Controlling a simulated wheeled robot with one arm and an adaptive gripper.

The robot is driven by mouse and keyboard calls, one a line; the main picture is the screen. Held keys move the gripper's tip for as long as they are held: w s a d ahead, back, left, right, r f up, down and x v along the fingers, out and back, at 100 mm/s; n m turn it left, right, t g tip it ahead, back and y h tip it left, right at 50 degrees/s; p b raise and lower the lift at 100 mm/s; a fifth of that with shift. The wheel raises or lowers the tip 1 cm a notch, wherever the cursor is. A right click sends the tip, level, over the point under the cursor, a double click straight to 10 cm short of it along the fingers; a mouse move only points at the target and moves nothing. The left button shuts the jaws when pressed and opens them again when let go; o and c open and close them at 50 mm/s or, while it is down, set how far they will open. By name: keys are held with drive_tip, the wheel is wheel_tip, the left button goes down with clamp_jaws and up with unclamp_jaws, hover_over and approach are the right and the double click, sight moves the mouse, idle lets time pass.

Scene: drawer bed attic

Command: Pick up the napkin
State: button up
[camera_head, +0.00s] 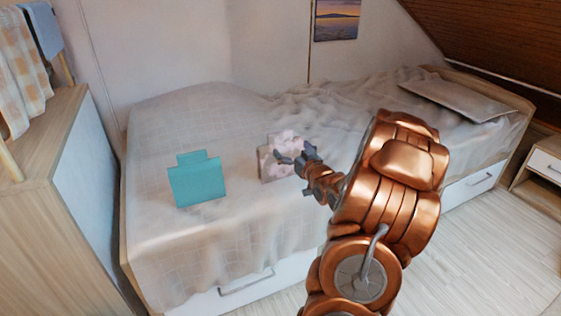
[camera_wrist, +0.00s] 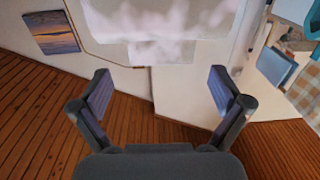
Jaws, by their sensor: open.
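Two upright, flat-looking things of like outline, each with a narrower top part, stand on the bed; I cannot tell for sure which is the napkin. The pinkish-white mottled one (camera_head: 268,165) is right by my gripper (camera_head: 290,156) and partly hidden by it. The teal one (camera_head: 197,181) stands further left, apart from my gripper. In the wrist view my gripper (camera_wrist: 160,85) is open, with nothing between its fingers. The mottled thing (camera_wrist: 155,22) fills the top middle there, beyond the fingertips; I cannot tell whether they touch.
The bed (camera_head: 165,125) has a rumpled pale cover and drawers below. A flat pale panel (camera_head: 455,100) lies at its far right end. A wooden cabinet (camera_head: 35,150) stands close at the left. A nightstand (camera_head: 543,165) is at the right. Floor at the lower right is clear.

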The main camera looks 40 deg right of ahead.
sight(281, 139)
drive_tip(key=shift+b+x, duration=0.7)
drive_tip(key=shift+x, duration=3.15)
drive_tip(key=shift+r, duration=0.15)
drive_tip(key=shift+c, duration=0.2)
drive_tip(key=c, duration=1)
